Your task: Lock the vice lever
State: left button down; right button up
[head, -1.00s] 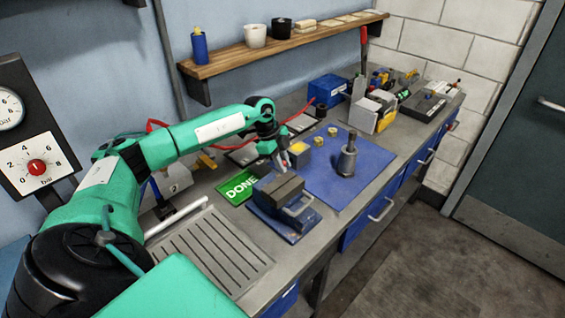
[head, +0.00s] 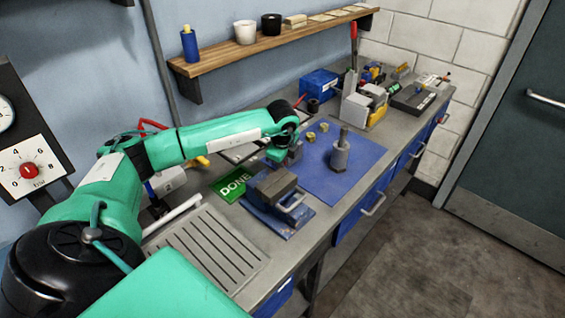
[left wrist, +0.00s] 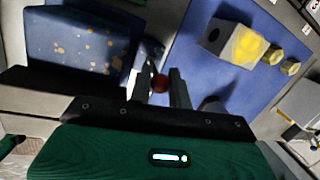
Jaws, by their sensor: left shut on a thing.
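The blue and grey vice (head: 275,187) stands on the bench on a blue base, in front of my left gripper. In the left wrist view its worn blue body (left wrist: 75,48) fills the upper left. A small red ball knob (left wrist: 160,84), apparently the end of the vice lever, sits between my left fingers. My left gripper (left wrist: 160,88) is shut on the lever there; the lever's shaft is mostly hidden. In the head view my left gripper (head: 284,157) is just behind the vice, its fingertips largely hidden. My right gripper is not in view.
A green DONE card (head: 233,186) lies left of the vice. A blue mat (head: 345,178) to the right carries an upright metal part (head: 340,153) and brass nuts (head: 323,127). A slotted plate (head: 205,245) lies at the near left. A wooden shelf (head: 270,43) hangs behind.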

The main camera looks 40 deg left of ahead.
pick_arm(q)
jog(key=c, duration=1.6)
grip_release()
jog(key=shift+r, duration=0.1)
jog(key=b+v, duration=0.3)
jog(key=v, duration=1)
jog(key=shift+r+b, duration=0.3)
jog(key=shift+r, duration=0.05)
